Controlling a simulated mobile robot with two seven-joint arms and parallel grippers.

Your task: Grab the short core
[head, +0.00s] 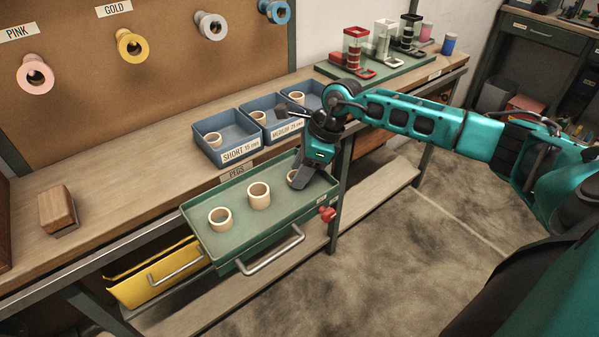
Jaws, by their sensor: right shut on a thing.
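My right gripper (304,180) reaches down into the green tray and is shut on a pale core (293,177) at the tray's right end. The gripper hides most of this core, so its height is hard to judge. Two more pale cores stand upright in the tray: one in the middle (259,195) and one at the left (220,219). The green tray (240,234) is a pulled-out drawer with a metal handle. My left gripper is not in view.
Behind the tray, a blue bin labelled SHORT 15 mm (240,146), a bin labelled MEDIUM 25 mm (281,131) and a third bin each hold a core. A wooden block (57,208) lies at left. A yellow drawer (150,285) is below. Tape rolls hang on the board.

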